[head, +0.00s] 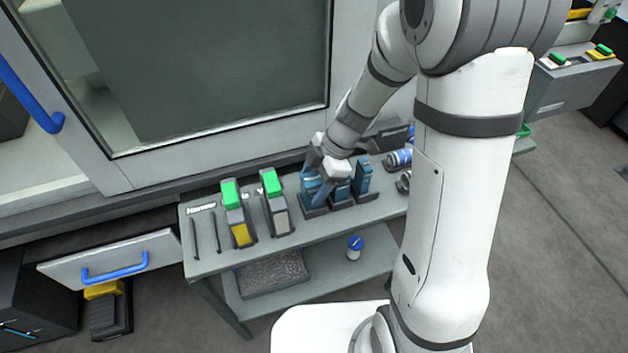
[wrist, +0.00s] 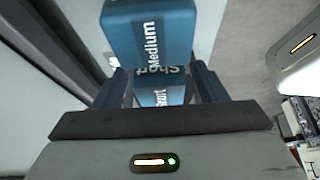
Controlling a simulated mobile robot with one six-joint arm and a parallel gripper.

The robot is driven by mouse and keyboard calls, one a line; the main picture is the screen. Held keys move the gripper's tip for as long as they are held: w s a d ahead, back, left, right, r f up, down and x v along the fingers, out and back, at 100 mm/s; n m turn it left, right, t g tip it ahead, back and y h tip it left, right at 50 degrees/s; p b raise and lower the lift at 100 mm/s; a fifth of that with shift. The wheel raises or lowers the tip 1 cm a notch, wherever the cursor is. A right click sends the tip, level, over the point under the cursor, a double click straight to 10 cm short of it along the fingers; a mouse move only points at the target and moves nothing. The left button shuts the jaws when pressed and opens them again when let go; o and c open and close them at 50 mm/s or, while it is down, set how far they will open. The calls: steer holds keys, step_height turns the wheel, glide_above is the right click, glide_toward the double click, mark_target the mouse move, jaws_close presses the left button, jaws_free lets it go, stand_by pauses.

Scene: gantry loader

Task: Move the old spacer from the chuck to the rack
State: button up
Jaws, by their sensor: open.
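Several blue spacer blocks stand in dark holders of a rack (head: 341,204) on the grey cart. The chuck is not in view.
Green-topped tools (head: 272,199) stand left of the rack on the cart (head: 215,265). The machine's windowed door (head: 200,65) with a blue handle (head: 30,95) is behind. An open drawer (head: 110,258) juts out at left. Cylindrical parts lie right of the rack.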

steer(key=v, duration=0.7)
steer(key=shift+d+r, duration=0.15)
steer(key=shift+r, duration=0.2)
steer(key=shift+w, duration=0.1)
step_height(320, 180, up, 7)
steer(key=p, duration=0.2)
steer(key=shift+p, duration=0.4)
stand_by(0.3)
